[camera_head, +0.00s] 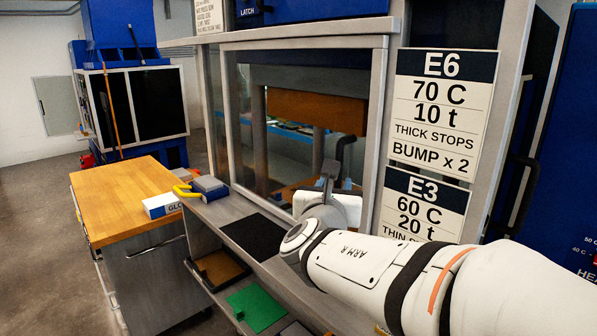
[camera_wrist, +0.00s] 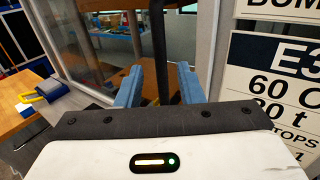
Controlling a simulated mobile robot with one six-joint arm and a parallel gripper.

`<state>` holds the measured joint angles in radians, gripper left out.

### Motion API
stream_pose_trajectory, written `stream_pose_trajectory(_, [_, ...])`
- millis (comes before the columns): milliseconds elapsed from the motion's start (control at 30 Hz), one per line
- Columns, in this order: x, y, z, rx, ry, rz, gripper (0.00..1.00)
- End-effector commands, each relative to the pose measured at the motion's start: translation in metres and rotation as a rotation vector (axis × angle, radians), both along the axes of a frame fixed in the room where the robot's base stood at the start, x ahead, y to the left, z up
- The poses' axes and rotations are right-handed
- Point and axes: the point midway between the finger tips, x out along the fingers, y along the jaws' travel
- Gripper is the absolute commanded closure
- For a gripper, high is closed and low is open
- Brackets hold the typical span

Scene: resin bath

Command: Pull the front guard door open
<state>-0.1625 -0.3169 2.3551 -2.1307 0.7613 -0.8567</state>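The front guard door (camera_head: 376,120) is a clear panel in a grey metal frame on the press in the head view. It looks shut. Its dark upright handle (camera_head: 341,151) is near the right side, with its lower part hidden behind my gripper. My gripper (camera_head: 346,184) is in front of the door at the handle. In the wrist view the blue fingers of my gripper (camera_wrist: 160,72) are apart, and the dark handle bar (camera_wrist: 158,40) runs upright between them. Gaps show on both sides of the bar. How deep the bar sits between the fingers is hard to tell.
A grey ledge (camera_head: 222,211) runs below the door, with a black mat (camera_head: 256,236) and a blue-and-grey box with a yellow handle (camera_head: 205,188). A wooden-topped cart (camera_head: 120,197) stands left. Sign panels (camera_head: 437,110) are right of the door. Floor is clear at far left.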

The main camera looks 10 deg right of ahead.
Motion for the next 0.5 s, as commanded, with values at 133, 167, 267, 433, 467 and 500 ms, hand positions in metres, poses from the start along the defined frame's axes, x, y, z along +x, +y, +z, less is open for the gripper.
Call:
stream_pose_trajectory(133, [0.015,-0.008,0.0,-0.003,0.004,-0.002,0.66])
stream_pose_trajectory(167, [0.02,-0.011,0.0,-0.001,0.003,-0.004,0.66])
stream_pose_trajectory(267, [0.034,-0.018,0.001,0.0,0.002,-0.004,0.66])
stream_pose_trajectory(433, [0.055,-0.028,0.001,0.001,0.0,-0.003,0.66])
stream_pose_trajectory(467, [0.057,-0.029,0.0,0.0,0.001,-0.002,0.66])
stream_pose_trajectory(500, [0.061,-0.031,0.0,0.001,0.002,-0.003,0.66])
